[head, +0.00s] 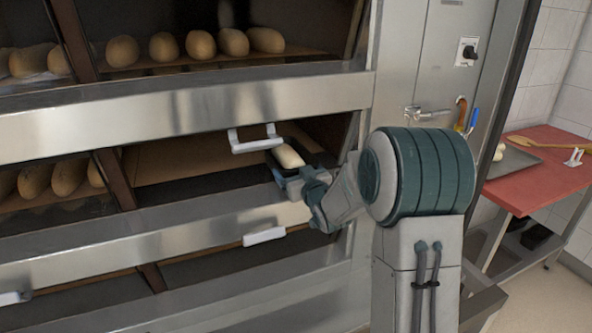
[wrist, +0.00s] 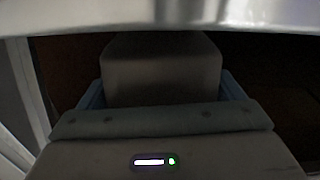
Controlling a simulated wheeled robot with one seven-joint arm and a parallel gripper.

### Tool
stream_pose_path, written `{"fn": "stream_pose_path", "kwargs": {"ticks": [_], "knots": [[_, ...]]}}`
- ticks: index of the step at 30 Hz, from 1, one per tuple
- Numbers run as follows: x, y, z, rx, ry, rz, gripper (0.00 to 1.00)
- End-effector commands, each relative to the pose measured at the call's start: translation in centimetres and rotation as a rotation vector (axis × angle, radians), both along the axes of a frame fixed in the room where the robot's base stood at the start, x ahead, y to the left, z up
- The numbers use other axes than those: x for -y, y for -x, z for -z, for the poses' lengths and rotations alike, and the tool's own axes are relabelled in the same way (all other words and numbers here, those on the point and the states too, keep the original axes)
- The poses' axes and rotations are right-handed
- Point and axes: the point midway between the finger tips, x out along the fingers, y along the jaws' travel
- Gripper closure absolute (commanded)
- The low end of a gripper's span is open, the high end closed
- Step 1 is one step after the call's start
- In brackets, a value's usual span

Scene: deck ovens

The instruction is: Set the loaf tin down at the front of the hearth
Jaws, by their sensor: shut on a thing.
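The loaf tin (head: 289,157), with a pale, rounded top, is in the mouth of the middle deck at its right end. In the wrist view the loaf tin (wrist: 160,72) is a dim grey block straight ahead. My gripper (head: 285,173) is shut on the tin, with a blue finger along each side of it; the fingers also show in the wrist view (wrist: 162,92). The hearth (head: 185,187) is the dark deck floor behind the steel front. I cannot tell whether the tin's underside touches the hearth.
A white handle (head: 254,142) hangs just above and left of the tin, under the steel band (head: 190,110). Loaves (head: 70,177) fill the neighbouring left chamber. The hearth left of the tin is clear. A red-topped table (head: 535,180) stands at the right.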

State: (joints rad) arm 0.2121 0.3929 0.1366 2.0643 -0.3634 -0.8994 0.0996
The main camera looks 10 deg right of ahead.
Motion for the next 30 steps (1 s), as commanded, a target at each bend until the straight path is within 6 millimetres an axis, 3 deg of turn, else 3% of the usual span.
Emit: {"fn": "stream_pose_path", "kwargs": {"ticks": [11, 12, 13, 24, 30], "knots": [[0.0, 0.0, 0.2, 0.007, 0.001, -0.001, 0.44], [0.0, 0.0, 0.2, 0.002, 0.001, 0.000, 0.04], [0.0, 0.0, 0.2, 0.002, 0.001, 0.000, 0.00], [0.0, 0.1, -0.3, 0.002, 0.001, 0.000, 0.00], [0.8, 3.7, 0.0, 0.003, 0.003, 0.002, 0.00]]}}
